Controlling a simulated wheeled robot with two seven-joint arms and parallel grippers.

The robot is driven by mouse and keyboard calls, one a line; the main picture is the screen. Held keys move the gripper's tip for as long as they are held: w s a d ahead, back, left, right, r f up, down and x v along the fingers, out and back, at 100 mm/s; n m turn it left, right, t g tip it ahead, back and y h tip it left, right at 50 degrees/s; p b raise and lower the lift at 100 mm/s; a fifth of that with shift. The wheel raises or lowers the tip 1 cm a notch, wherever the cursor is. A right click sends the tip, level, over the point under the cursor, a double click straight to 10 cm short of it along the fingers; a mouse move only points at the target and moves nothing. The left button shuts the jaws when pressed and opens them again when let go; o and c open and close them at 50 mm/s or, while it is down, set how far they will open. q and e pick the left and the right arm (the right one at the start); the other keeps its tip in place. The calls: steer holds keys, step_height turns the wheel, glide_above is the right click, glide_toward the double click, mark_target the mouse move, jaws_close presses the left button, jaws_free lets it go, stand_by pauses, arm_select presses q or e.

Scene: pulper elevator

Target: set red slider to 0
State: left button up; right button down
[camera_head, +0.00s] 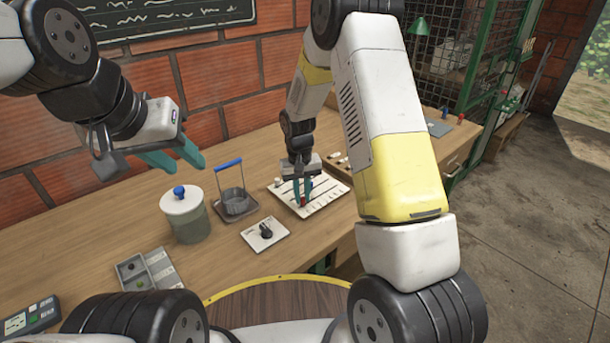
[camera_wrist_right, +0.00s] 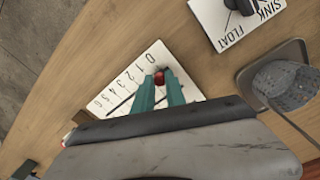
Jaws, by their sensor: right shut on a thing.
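The slider board (camera_head: 328,197) is a white plate with dark slots, lying on the workbench. In the right wrist view the board (camera_wrist_right: 150,58) shows numerals from 0 at its upper end down along one edge. The red slider (camera_wrist_right: 159,77) is a small red knob between my right fingertips, near the board's 0 end. I cannot tell whether it lines up exactly with 0. My right gripper (camera_head: 304,190) points down over the board, shut on the red slider; its fingers hide part of the slots. My left gripper (camera_head: 180,157) is open and empty, above the bench at left.
A lidded pot (camera_head: 186,222) with a blue knob, a grey cup (camera_head: 234,202) on a tray with a blue-handled frame, and a SINK/FLOAT switch plate (camera_head: 264,236) stand left of the board. A compartment tray (camera_head: 150,270) lies nearer. The brick wall is behind.

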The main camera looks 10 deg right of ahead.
mark_target(299, 207)
steer(key=shift+s+a, duration=0.25)
steer(key=shift+a, duration=0.1)
steer(key=c, duration=1.3)
jaws_free()
steer(key=shift+c, duration=0.2)
step_height(299, 207, up, 8)
steer(key=shift+a, duration=0.2)
steer(key=shift+f, duration=0.1)
